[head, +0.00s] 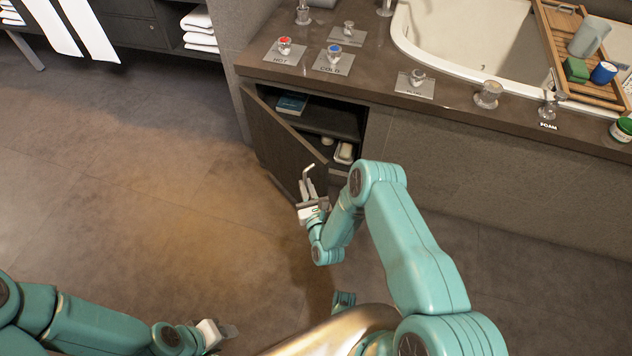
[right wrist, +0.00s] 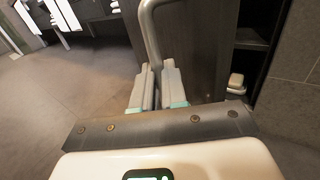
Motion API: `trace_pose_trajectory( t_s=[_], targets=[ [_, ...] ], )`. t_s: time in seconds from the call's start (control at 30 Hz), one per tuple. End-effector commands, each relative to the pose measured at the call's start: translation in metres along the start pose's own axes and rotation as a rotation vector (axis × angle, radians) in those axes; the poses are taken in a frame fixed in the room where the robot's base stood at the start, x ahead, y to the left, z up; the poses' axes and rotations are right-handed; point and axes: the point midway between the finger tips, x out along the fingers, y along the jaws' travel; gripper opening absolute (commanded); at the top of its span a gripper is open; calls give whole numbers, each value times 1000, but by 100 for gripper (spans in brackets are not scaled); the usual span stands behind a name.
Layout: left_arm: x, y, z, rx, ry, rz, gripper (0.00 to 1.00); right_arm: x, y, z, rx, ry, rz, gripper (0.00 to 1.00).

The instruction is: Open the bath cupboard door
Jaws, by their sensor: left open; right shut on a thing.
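The bath cupboard door (head: 280,139) is a dark panel below the bath counter, swung partly open, hinged at its left side. Its metal handle (head: 308,171) is near the door's free edge; it also shows in the right wrist view (right wrist: 149,30). My right gripper (head: 309,187) is shut on the handle, with its two fingers (right wrist: 158,84) closed around the bar's lower end. Behind the door, the cupboard's inside shows a shelf (head: 325,121). My left gripper (head: 222,332) is low at the bottom of the head view, open and empty, away from the door.
A blue book (head: 292,103) lies on the cupboard shelf, and a pale item (head: 344,152) sits lower inside. The counter (head: 375,84) above carries taps and labelled plates beside the bathtub (head: 470,45). The floor (head: 130,170) left of the door is clear.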

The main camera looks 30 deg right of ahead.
Motion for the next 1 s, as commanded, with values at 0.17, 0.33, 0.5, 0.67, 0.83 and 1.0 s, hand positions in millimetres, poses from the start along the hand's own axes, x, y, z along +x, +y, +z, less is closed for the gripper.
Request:
trace_pose_trajectory(
  t_s=[0.17,0.33,0.5,0.67,0.83,1.0],
  targets=[
    [-2,1,0,0,0,0,43,-5,39,4,-2,-13,12,0],
    [-2,1,0,0,0,0,43,-11,79,4,-1,-15,9,0],
    [1,0,0,0,0,0,43,-14,115,4,0,-17,-22,0],
    [3,-1,0,-1,0,0,43,-14,136,4,1,-16,-86,0],
    [4,-2,-1,-2,1,0,43,-14,148,4,1,-15,-123,0],
    [4,-2,-1,-2,2,0,43,-14,152,4,2,-15,-138,0]
  ],
)
